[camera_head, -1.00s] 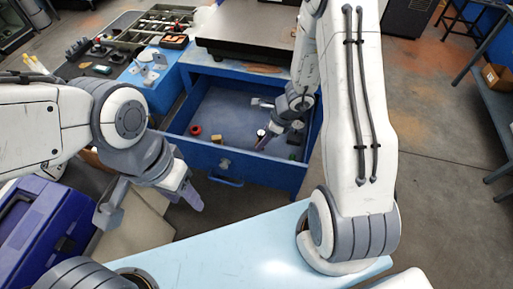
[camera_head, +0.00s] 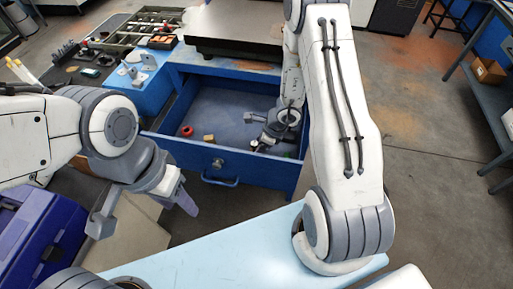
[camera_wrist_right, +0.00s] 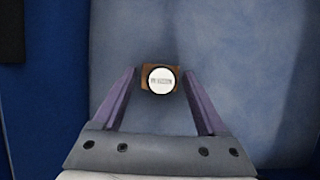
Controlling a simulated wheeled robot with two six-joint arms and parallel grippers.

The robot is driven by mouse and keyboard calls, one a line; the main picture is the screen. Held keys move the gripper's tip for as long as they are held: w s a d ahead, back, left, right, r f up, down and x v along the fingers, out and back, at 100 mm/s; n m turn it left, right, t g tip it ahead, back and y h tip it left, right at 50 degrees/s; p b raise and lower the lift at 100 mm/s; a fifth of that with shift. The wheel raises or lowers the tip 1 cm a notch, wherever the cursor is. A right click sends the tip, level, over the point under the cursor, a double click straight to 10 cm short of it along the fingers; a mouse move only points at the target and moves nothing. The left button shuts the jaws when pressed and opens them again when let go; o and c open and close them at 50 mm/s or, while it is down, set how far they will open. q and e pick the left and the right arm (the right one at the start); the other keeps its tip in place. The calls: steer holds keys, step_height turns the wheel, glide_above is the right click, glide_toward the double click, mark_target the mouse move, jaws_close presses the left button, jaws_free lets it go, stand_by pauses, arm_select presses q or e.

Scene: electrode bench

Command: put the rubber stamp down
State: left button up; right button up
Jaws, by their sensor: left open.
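The rubber stamp (camera_wrist_right: 161,80) is in the right wrist view, seen from its end as a white round label over a brown block. It lies between the two spread purple fingers of my right gripper (camera_wrist_right: 160,72), with a gap on each side. In the head view my right gripper (camera_head: 252,132) is down inside the open blue drawer (camera_head: 212,160); the stamp there is small and partly hidden. Whether it rests on the drawer floor is hard to tell. My left gripper (camera_head: 146,212) is open and empty, outside the drawer at the lower left.
A red round item (camera_head: 187,131) and a tan block (camera_head: 208,138) lie in the drawer, left of my right gripper. The drawer floor behind them is clear. A dark blue case (camera_head: 38,232) stands at the lower left. A pale blue surface (camera_head: 225,250) is in front.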

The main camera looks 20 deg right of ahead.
steer(key=shift+r, duration=0.1)
steer(key=shift+r+p, duration=0.2)
steer(key=shift+p, duration=0.15)
steer(key=p+v, duration=0.3)
steer(key=v, duration=0.9)
steer(key=s+a+r+n+g, duration=0.1)
steer(key=s+a+r+n, duration=0.2)
steer(key=a+r+n, duration=0.4)
steer(key=s+a+r+n+g, duration=0.1)
steer(key=s+a+r+n, duration=0.25)
steer(key=a+n, duration=0.5)
steer(key=s+a+r+n+h, duration=0.1)
steer(key=s+r+n, duration=0.3)
steer(key=s+n, duration=0.3)
steer(key=s+a+r+n+h, duration=0.1)
steer(key=s+r+n, duration=0.3)
steer(key=n, duration=0.5)
steer(key=s, duration=0.2)
steer(key=shift+s+a+n+g+h, duration=0.3)
steer(key=shift+s+a+n+h, duration=0.05)
steer(key=shift+s+a+h, duration=0.05)
